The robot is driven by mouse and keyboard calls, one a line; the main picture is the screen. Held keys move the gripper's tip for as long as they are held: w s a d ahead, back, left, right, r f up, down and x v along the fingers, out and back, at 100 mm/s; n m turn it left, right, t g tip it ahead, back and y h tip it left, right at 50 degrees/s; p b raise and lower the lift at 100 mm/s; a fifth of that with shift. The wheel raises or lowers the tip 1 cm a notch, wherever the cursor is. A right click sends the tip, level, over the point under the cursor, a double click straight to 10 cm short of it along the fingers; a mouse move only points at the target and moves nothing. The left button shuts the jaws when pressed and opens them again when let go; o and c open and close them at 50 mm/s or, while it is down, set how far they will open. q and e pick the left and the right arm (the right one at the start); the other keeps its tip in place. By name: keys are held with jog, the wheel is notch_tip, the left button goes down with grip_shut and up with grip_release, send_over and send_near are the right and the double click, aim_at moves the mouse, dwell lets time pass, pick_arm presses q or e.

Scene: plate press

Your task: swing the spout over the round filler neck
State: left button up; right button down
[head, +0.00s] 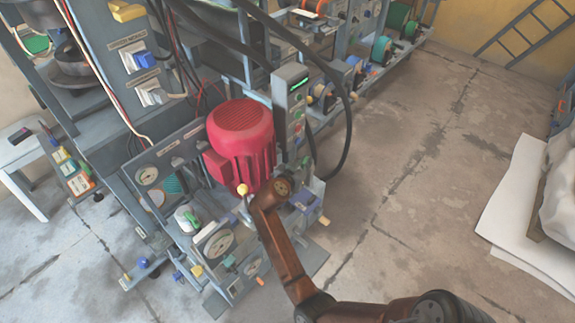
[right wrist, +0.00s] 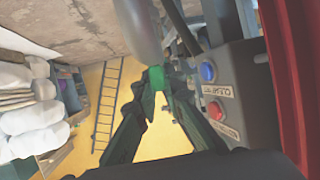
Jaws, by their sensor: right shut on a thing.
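My right gripper (right wrist: 157,88) is shut on a small green piece (right wrist: 156,75), which shows between its dark fingertips in the right wrist view. A blurred grey rounded body (right wrist: 140,28) lies just past this piece; I cannot tell whether it is the spout. In the head view my brown right arm reaches up to the machine's front, beside the red motor (head: 240,140), and its fingers cannot be made out. I cannot pick out the round filler neck with certainty in either view. My left gripper is out of view.
A grey control column (head: 291,100) stands right of the motor; its blue button (right wrist: 208,72) and red button (right wrist: 217,110) show close to the gripper. Open floor (head: 430,170) lies to the right.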

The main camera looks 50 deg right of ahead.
jog(key=shift+d+r+g, duration=0.15)
jog(key=shift+g, duration=0.15)
jog(key=c, duration=2.2)
grip_release()
jog(key=shift+s, duration=0.1)
jog(key=shift+o, duration=1.1)
jog(key=shift+a, duration=0.3)
jog(key=shift+v, duration=3.55)
jog(key=shift+c, duration=0.2)
